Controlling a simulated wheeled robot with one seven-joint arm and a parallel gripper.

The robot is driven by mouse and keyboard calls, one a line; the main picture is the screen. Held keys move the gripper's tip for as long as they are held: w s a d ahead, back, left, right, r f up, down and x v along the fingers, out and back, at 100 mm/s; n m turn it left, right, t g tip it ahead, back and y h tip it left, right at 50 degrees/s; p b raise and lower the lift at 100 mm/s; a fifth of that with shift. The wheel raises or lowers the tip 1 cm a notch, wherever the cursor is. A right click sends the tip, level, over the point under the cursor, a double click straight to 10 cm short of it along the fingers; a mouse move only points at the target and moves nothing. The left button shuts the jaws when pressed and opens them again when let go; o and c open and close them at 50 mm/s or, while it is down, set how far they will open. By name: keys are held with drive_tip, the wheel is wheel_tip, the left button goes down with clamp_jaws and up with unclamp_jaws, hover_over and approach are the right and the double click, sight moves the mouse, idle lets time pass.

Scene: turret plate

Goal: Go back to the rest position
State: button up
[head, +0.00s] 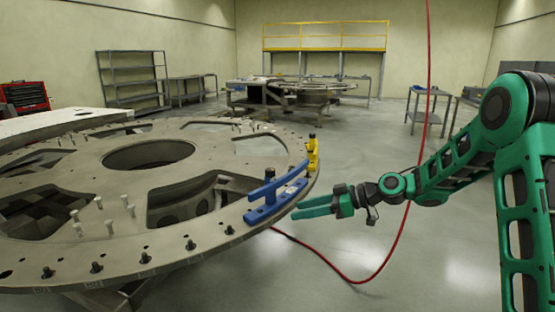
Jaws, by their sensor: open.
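My gripper (304,207) is at the end of the green arm, low beside the right edge of the turret plate (60,170). Its green fingers point left, towards the blue fixture (270,198) on the plate's rim. The gripper looks empty. From this view I cannot tell whether the fingertips touch the fixture or the plate's edge. A yellow part (312,155) stands upright on the rim just behind the blue fixture.
A red hose (400,235) hangs from above and curves along the floor behind my arm. Several pale pegs (109,227) and dark bolts stand on the plate. A grey side table (427,107) is at the back right. The floor (350,170) between is clear.

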drive_tip(key=s+d+f+m+h, duration=0.1)
drive_tip(key=s+d+m+h, duration=0.4)
drive_tip(key=s+d, duration=0.5)
drive_tip(key=s+d+m+h, duration=0.5)
drive_tip(key=s+d, duration=0.3)
drive_tip(key=d, duration=0.5)
drive_tip(key=s+d+m+g+h, duration=0.1)
drive_tip(key=s+d+m, duration=0.3)
drive_tip(key=s, duration=0.8)
drive_tip(key=s+d+m+g+h, duration=0.1)
drive_tip(key=s+d+m, duration=0.4)
drive_tip(key=s, duration=0.7)
drive_tip(key=shift+s+d+r+m+g+h, duration=0.25)
drive_tip(key=shift+m+g+h, duration=0.2)
drive_tip(key=shift+g, duration=0.35)
drive_tip(key=shift+w, duration=0.1)
drive_tip(key=shift+w+f, duration=0.25)
drive_tip(key=shift+w, duration=0.35)
